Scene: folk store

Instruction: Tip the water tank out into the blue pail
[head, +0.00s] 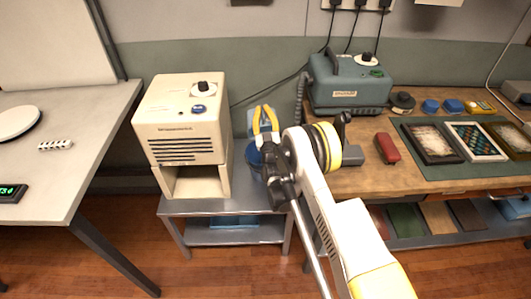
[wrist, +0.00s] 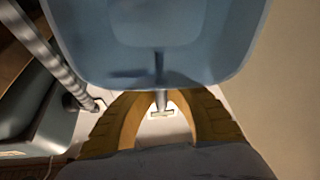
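The light-blue water tank (head: 262,118) is up in the air to the right of the cream machine, mostly behind my yellow fingers. In the wrist view the tank (wrist: 160,60) fills the top centre, close beyond the fingers. My gripper (head: 265,112) is on the tank, its two curved fingers (wrist: 160,102) either side of a thin grey part below it. The fingertips are hidden by the tank. The blue pail (head: 254,157) stands below, beside the machine, largely hidden by my gripper and wrist. I cannot see water or the pail's inside.
The cream machine (head: 181,122) stands on a grey metal stand (head: 186,206), its lower bay empty. A blue-grey device (head: 349,84), a red object (head: 386,148) and framed pieces occupy the right workbench. A grey table (head: 72,125) is at left. Wooden floor shows in front.

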